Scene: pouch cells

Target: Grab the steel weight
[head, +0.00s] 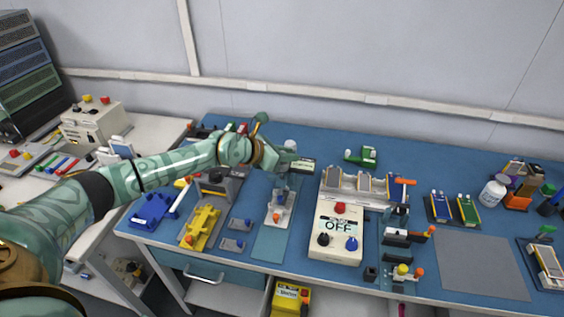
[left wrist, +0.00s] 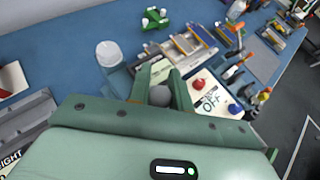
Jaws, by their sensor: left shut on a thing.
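My left gripper (head: 287,176) reaches in from the left over the middle of the blue bench. In the left wrist view its two green fingers (left wrist: 162,88) are closed around a rounded dark grey piece, the steel weight (left wrist: 159,96). Only the top of the weight shows between the fingers; the palm hides the rest. In the head view the hand largely covers this spot, above a pale fixture (head: 279,214), so I cannot tell whether the weight touches anything below. My right gripper is not in view.
A cream control box (head: 339,235) marked OFF stands right of the hand, with a cell rack (head: 353,187) behind it. A white-topped cylinder (left wrist: 109,54) stands close beyond the fingers. Yellow (head: 201,226) and blue (head: 151,209) fixtures lie left. A grey mat (head: 480,265) lies clear at right.

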